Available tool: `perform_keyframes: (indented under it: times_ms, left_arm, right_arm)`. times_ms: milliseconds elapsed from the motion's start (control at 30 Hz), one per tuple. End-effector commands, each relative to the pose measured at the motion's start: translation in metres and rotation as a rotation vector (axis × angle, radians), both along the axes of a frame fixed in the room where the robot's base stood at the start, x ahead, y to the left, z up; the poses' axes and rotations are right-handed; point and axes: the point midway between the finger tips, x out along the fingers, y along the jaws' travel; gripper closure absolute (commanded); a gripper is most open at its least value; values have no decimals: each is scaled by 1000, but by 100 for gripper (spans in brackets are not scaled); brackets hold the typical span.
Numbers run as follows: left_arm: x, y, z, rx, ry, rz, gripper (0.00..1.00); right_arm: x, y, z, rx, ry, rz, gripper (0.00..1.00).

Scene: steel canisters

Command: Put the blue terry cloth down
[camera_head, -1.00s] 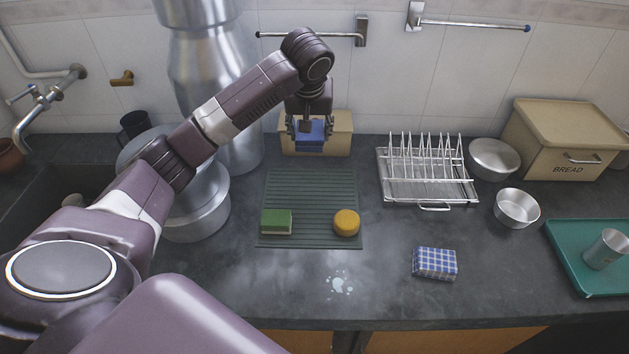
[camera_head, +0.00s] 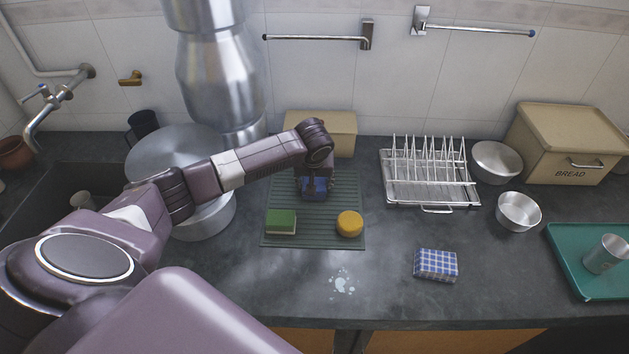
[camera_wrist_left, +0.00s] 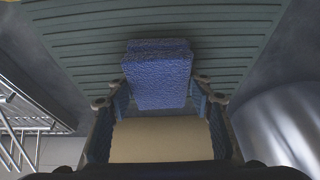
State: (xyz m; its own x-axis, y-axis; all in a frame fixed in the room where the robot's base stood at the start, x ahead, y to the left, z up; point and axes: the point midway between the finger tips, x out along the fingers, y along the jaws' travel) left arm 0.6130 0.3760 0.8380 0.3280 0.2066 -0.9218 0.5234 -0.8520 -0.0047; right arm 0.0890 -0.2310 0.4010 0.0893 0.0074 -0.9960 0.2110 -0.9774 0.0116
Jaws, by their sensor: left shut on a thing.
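The blue terry cloth (camera_head: 315,186) is a folded block between the fingers of my left gripper (camera_head: 315,192), over the far part of the dark green ridged mat (camera_head: 345,190). In the left wrist view the cloth (camera_wrist_left: 158,75) shows between the two fingertips (camera_wrist_left: 158,97), with the mat's ridges (camera_wrist_left: 220,35) beyond it. My left gripper is shut on it. I cannot tell whether its underside touches the mat. My right gripper is not in view.
On the mat's near part lie a green sponge (camera_head: 281,222) and a round yellow sponge (camera_head: 349,223). A wire rack (camera_head: 430,180) stands to the right, a large steel canister (camera_head: 205,218) to the left. A checked cloth (camera_head: 436,264) and a wet spill (camera_head: 342,283) lie nearer.

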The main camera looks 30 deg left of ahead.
Motion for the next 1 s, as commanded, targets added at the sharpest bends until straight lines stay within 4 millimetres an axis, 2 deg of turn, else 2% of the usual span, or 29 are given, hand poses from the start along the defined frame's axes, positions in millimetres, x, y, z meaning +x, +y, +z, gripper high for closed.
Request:
perform_keyframes:
  times_ms: [233, 533, 567, 700, 1000]
  left_arm:
    - [0, 0, 0, -1, 0, 0, 75]
    - [-1, -1, -10, -2, 3, 0, 75]
    - [-1, -1, -11, -1, 3, 0, 51]
    - [-2, -1, -12, -1, 6, 0, 36]
    - [-3, -1, -12, -2, 8, -1, 35]
  right_arm:
    - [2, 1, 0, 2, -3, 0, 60]
    - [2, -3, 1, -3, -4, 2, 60]
    - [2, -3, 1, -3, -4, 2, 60]
    - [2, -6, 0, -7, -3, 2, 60]
    - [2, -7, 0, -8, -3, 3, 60]
